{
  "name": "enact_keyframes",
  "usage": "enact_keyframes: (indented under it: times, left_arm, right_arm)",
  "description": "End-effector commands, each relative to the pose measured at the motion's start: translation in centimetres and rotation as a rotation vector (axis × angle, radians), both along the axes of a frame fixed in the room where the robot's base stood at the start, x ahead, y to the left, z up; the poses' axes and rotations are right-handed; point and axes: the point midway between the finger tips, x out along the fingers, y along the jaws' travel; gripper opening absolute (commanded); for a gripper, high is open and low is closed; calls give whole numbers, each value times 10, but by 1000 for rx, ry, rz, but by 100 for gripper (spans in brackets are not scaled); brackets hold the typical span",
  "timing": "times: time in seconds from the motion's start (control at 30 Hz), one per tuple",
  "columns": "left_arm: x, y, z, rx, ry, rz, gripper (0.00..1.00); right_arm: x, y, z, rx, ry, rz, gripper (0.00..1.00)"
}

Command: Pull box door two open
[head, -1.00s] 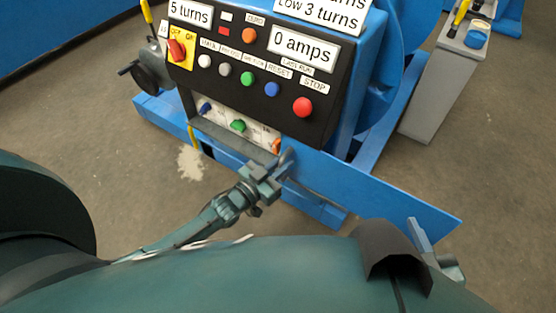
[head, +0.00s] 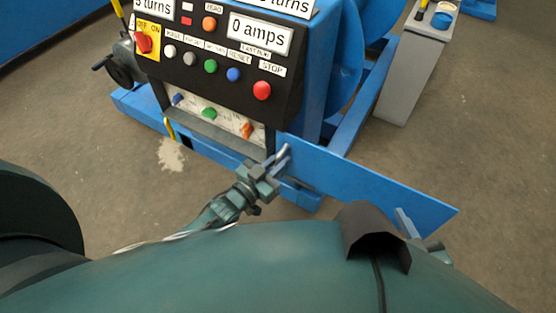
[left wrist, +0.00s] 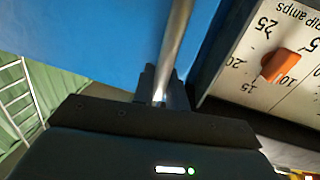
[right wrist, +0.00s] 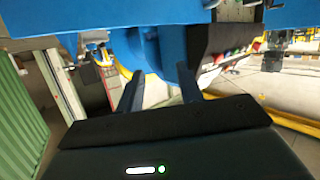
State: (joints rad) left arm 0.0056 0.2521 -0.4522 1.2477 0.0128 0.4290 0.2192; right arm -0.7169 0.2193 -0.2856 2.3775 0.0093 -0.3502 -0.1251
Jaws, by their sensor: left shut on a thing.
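A blue door panel (head: 370,182) stands out to the right from the lower right of the control box. I cannot tell which box door number it is. Its metal bar handle (head: 283,153) is near the panel's left end; the bar also shows in the left wrist view (left wrist: 176,45). My left gripper (head: 272,168) is shut on this handle; its fingers close around the bar in the left wrist view (left wrist: 161,88). My right gripper (right wrist: 160,92) is open and empty in the right wrist view, away from the handle.
The control box (head: 222,75) has buttons above and a pale dial panel (head: 222,115) below. An orange knob (left wrist: 280,65) is close to my left gripper. A grey cabinet (head: 414,65) stands at the right. The concrete floor (head: 490,140) is clear at far right.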

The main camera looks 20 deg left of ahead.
Motion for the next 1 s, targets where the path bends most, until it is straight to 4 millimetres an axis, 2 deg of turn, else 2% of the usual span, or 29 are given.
enact_keyframes:
  times: [0.17,0.2,0.4,0.63,0.73,0.87,1.0]
  left_arm:
    - [-1,-1,-1,0,2,-1,0]
    - [-1,-1,-1,0,2,-1,17]
    - [-1,0,-1,0,1,-1,32]
    - [-1,1,0,0,1,0,32]
    - [-8,4,0,0,3,1,32]
    - [-27,13,1,1,4,0,32]
    - [-56,27,0,2,7,0,32]
  right_arm:
    - [0,0,0,1,-2,-1,36]
    - [0,0,0,1,-2,-1,36]
    - [0,0,1,1,-4,-1,36]
    - [0,0,1,1,-4,-1,36]
    - [0,0,3,2,3,0,36]
    - [-3,0,3,1,39,1,36]
    - [-7,-1,5,12,77,-8,36]
